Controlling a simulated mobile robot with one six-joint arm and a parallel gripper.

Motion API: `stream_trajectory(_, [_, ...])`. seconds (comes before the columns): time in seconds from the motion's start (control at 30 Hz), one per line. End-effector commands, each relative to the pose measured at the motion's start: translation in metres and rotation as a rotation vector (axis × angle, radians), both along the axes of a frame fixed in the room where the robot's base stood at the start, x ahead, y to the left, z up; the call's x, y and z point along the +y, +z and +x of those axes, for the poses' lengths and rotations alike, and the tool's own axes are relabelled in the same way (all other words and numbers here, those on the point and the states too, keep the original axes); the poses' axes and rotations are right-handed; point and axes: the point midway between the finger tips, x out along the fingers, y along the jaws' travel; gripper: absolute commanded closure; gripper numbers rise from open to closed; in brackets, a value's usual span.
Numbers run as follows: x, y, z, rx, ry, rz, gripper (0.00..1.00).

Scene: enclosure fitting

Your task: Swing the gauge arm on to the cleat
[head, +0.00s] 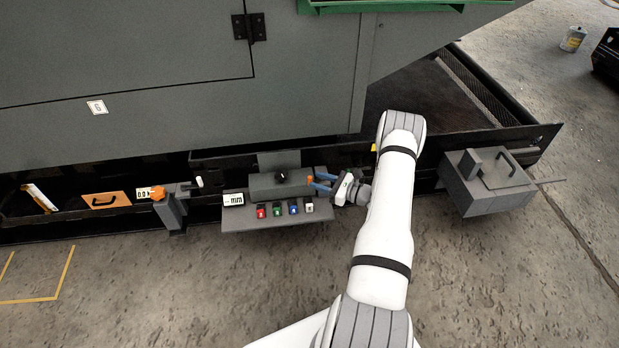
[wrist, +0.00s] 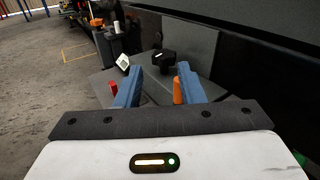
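My gripper (head: 314,182) has blue fingers and is at the right end of a grey console (head: 262,222). In the wrist view its fingers (wrist: 158,78) stand apart. A small orange upright piece (wrist: 178,91) shows by the inner side of the right finger; I cannot tell whether it touches. A black knob (head: 282,176) sits on the console's raised grey block. Left of the console, a grey post (head: 170,213) carries an orange piece (head: 157,193) and a dark bar ending in a white tip (head: 199,182). I cannot tell for certain which parts are the gauge arm and the cleat.
The console has an "mm" display (head: 233,199) and red, green, blue and white buttons. A grey box with a handle (head: 487,183) stands at right. An orange panel (head: 105,200) is at left. The large grey enclosure (head: 180,50) rises behind. Open floor lies in front.

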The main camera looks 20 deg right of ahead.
Motion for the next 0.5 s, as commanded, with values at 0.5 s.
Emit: stream_trajectory(0.5, [-0.008,-0.038,0.025,-0.001,-0.137,0.07,0.65])
